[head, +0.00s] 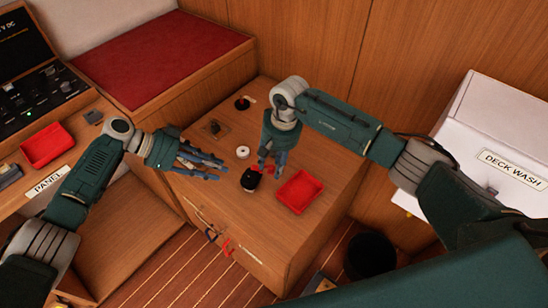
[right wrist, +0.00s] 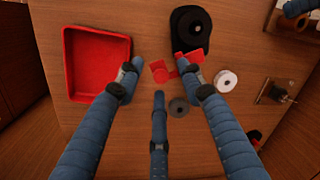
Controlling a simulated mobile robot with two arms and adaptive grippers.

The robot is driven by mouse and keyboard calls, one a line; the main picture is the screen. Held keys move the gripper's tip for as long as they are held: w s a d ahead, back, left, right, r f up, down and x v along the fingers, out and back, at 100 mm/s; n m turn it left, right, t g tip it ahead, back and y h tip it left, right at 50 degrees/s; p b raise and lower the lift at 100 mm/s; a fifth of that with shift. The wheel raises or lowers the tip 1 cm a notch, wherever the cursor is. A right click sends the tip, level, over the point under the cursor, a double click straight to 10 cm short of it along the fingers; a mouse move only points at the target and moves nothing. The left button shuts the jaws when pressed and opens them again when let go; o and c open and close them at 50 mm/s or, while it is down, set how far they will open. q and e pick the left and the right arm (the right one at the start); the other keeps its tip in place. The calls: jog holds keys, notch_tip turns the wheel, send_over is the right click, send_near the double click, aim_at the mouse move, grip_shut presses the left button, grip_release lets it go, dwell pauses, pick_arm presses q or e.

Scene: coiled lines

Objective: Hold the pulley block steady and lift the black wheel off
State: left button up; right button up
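A black rounded body with a round black wheel on top (right wrist: 192,28) stands on the wooden cabinet top; in the head view it is the dark shape (head: 249,182). Small red parts (right wrist: 161,71) lie beside it; I cannot tell if they join it. My right gripper (head: 272,160) points down close to these parts, its fingers spread and empty in the right wrist view (right wrist: 160,85). My left gripper (head: 215,168) is left of the black body, fingers apart, holding nothing visible. The black body's lower part is hard to make out.
A red tray (head: 313,184) sits right of the black body. A white ring (head: 242,152) and a grey ring (right wrist: 179,108) lie nearby. A small dark fitting (head: 214,128) is further back. A white box (head: 486,125) stands at the right, a dark bin (head: 370,254) below.

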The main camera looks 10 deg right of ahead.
aim_at(249, 177)
grip_shut()
dwell(0.4)
pick_arm(q)
jog(key=o, duration=0.4)
jog(key=shift+d, duration=0.1)
jog(key=shift+c, duration=0.2)
jog(key=shift+o, duration=0.2)
jog(key=d+y, duration=0.1)
jog(key=s+d+y, duration=0.1)
jog(key=d, duration=0.1)
jog(key=s+d+g+y, duration=0.1)
jog(key=d+y, duration=0.1)
jog(key=shift+s+d+r, duration=0.15)
jog(key=shift+s+r, duration=0.05)
jog(key=shift+r, duration=0.15)
jog(key=d+r+n+y, duration=0.1)
jog(key=d+r+n+t+y, duration=0.1)
jog(key=y, duration=0.1)
jog(key=w+d+r+n+t+y, duration=0.1)
jog(key=shift+d+r+y, duration=0.1)
jog(key=shift+d+y, duration=0.2)
jog(key=shift+d, duration=0.05)
jog(key=shift+f, duration=4.35)
